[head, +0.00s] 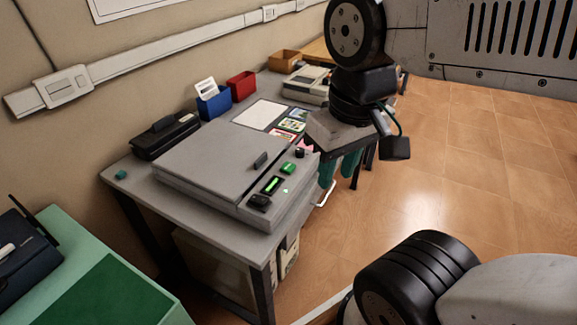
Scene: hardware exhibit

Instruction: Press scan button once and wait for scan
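A grey flatbed scanner (205,160) with its lid closed lies on the grey table. Its control strip at the front right carries a green button (288,167), a small lit green display (272,185) and black knobs. Which control is the scan button cannot be read. My gripper (339,178) points down to the right of the strip, apart from the green button in the picture. Its two teal fingers hang side by side, with no object visible between them. How far apart they are is unclear. Its mount hides part of the table's right edge.
A black device (166,136), blue bin (214,106), red bin (242,86) and grey machine (306,84) stand along the back. A white sheet (259,115) and several cards lie behind the scanner. A green table (75,240) is at left. Floor at right is clear.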

